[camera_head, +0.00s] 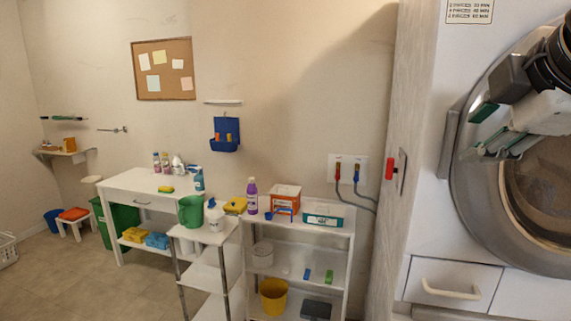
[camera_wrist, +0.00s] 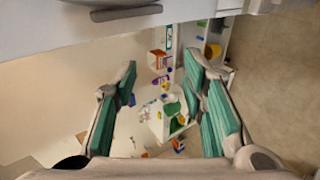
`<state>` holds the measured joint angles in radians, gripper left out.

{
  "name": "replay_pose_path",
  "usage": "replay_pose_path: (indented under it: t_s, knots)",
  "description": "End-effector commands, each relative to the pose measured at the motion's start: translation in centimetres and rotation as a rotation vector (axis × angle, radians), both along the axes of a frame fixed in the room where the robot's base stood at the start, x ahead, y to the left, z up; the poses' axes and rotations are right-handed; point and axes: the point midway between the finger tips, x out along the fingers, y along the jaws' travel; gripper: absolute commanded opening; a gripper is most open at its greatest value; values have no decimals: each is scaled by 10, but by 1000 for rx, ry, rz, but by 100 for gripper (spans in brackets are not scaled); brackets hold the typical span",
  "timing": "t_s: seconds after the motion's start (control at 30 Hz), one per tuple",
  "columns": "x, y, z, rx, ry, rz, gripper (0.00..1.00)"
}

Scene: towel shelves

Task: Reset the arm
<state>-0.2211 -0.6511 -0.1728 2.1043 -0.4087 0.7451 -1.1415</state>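My gripper (camera_head: 486,132) is at the right of the head view, in front of the round door of a large white machine (camera_head: 440,60). Its green-padded fingers stand apart with nothing between them. In the wrist view the gripper (camera_wrist: 162,75) also shows open and empty, with shelves and a table far beyond the gap. My arm folds in from the right edge of the head view.
A white shelf unit (camera_head: 337,232) holds boxes, a purple bottle (camera_head: 252,196) and a yellow bucket (camera_head: 274,297). A white table (camera_head: 130,185) stands left of it. A red-handled switch (camera_head: 391,168) is beside the machine.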

Motion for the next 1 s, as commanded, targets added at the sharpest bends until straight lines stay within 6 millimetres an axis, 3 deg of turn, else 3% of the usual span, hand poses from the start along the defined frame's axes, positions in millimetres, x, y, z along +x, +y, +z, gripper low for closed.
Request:
replay_pose_path:
  t_s: [0.03,0.2,0.3,0.43,0.63,1.0]
  knots:
    - [-4,6,-28,113,33,-70,38]
    - [-30,29,-107,501,140,-362,38]
    - [-47,42,-150,697,198,-553,38]
    - [-66,55,-191,886,253,-774,38]
    - [-82,65,-220,1019,288,-957,38]
    - [-84,65,-222,1027,290,-969,38]
